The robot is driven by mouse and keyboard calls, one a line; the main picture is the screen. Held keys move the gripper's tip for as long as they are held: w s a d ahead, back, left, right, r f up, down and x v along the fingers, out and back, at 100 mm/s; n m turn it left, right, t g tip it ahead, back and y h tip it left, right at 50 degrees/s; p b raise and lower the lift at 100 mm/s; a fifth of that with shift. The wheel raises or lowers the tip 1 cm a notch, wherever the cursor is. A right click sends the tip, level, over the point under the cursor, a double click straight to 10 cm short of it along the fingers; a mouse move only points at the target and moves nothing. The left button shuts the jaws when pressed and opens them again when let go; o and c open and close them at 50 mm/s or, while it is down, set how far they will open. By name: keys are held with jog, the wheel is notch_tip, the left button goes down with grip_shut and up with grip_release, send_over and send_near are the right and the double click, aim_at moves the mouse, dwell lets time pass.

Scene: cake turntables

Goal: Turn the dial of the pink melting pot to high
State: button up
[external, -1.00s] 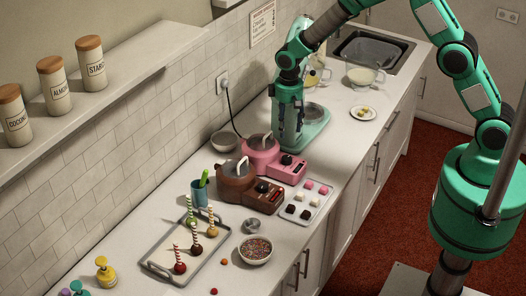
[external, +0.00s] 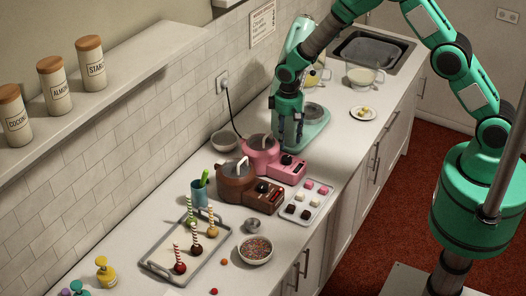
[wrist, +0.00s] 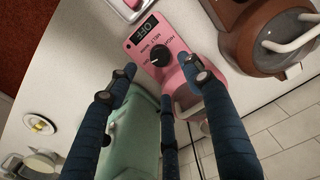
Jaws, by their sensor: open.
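The pink melting pot (external: 262,156) stands on the counter, with a pink control box on its right side in the external view. Its black dial (wrist: 159,61) shows clearly in the wrist view, beside the printed words WARM, MELT and HIGH. The small display (wrist: 146,27) reads OFF. My gripper (external: 287,144) is open and points down just behind the control box.
A brown melting pot (external: 235,181) stands in front of the pink one. A mint-green mixer (external: 313,128) is close behind my gripper. A tray of sweets (external: 322,193) lies to the right of the pots. A metal bowl (external: 223,141) sits by the wall.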

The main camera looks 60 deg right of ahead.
aim_at(287, 157)
jog(key=shift+f+p, duration=0.6)
jog(key=shift+f, duration=3.75)
jog(key=c, duration=1.2)
